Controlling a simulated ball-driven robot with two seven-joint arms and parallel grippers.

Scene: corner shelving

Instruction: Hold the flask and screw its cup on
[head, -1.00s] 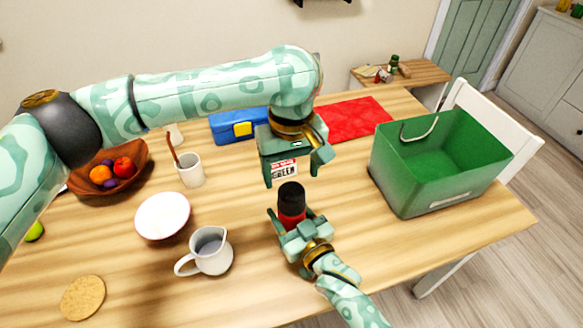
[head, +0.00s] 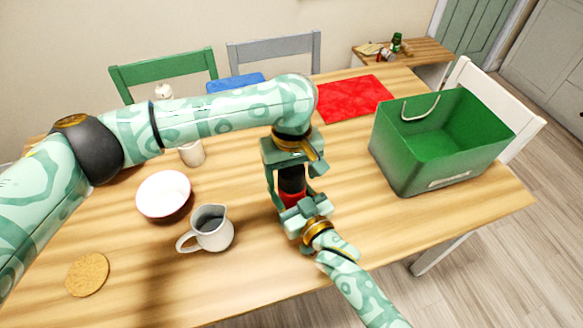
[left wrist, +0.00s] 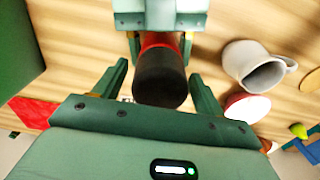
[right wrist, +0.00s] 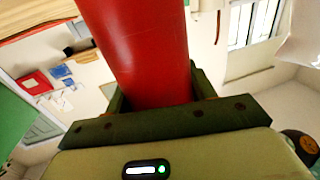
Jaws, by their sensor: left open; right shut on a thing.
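The flask has a red body (head: 292,200) and a black cup (head: 291,180) on its top. It stands upright in the head view, with its lower part hidden by my right gripper (head: 297,208). That gripper is shut on the red body, which fills the right wrist view (right wrist: 148,50). My left gripper (head: 290,188) is above the flask, pointing down, with its fingers on either side of the black cup. In the left wrist view the cup (left wrist: 160,82) sits between the open fingers, with gaps on both sides. I cannot tell whether the cup is screwed tight.
A white pitcher (head: 212,230) and a bowl (head: 164,195) stand left of the flask. A cork mat (head: 87,275) lies at the front left. A large green bin (head: 420,178) is at the right, and a red cloth (head: 354,98) lies behind. The table front is clear.

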